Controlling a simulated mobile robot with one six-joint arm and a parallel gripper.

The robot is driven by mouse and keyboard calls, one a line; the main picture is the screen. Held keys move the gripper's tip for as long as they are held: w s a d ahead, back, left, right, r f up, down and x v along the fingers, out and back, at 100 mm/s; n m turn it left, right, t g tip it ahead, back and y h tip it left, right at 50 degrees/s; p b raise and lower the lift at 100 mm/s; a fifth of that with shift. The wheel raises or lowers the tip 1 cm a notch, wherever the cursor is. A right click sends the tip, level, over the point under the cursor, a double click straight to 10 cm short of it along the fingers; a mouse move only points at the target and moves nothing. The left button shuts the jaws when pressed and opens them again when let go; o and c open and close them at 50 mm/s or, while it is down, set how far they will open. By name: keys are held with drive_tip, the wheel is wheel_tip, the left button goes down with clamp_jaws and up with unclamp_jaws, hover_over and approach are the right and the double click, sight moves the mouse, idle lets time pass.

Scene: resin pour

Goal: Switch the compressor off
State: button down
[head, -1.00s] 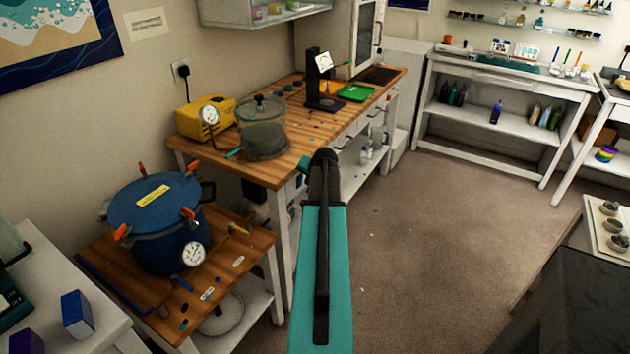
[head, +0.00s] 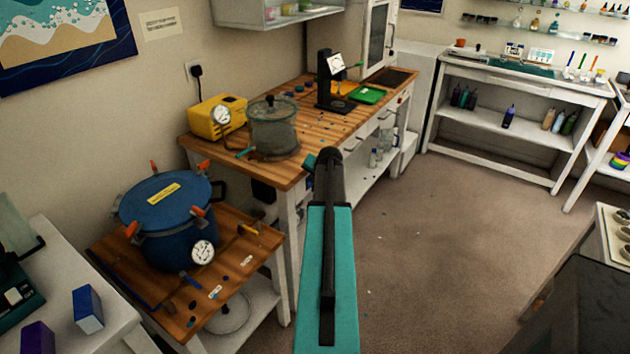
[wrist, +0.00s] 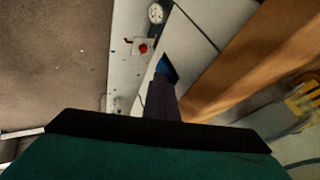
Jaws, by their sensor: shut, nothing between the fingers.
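No machine is clearly marked as the compressor. A yellow unit with a round gauge (head: 208,118) stands on the wooden workbench by the wall socket; I cannot tell if it is the compressor. In the wrist view a small red knob or switch (wrist: 143,48) sits on a pale plate, near a round gauge (wrist: 156,13). My gripper (wrist: 163,88) shows there as shut dark fingers with nothing between them, apart from the red part. In the head view my arm reaches forward at the workbench's front edge, and its own links mostly hide the gripper.
A blue pressure pot (head: 165,225) with orange clamps stands on the low wooden table at the left. A clear lidded chamber (head: 273,128) stands on the workbench (head: 275,175). A white table with boxes is at the lower left.

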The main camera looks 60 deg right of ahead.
drive_tip(key=shift+r, duration=0.25)
drive_tip(key=shift+r+p, duration=0.35)
drive_tip(key=shift+r, duration=0.2)
drive_tip(key=s+d+b+v, duration=0.1)
drive_tip(key=b+v, duration=0.1)
drive_tip(key=v, duration=1)
idle(0.5)
drive_tip(key=shift+a, duration=0.1)
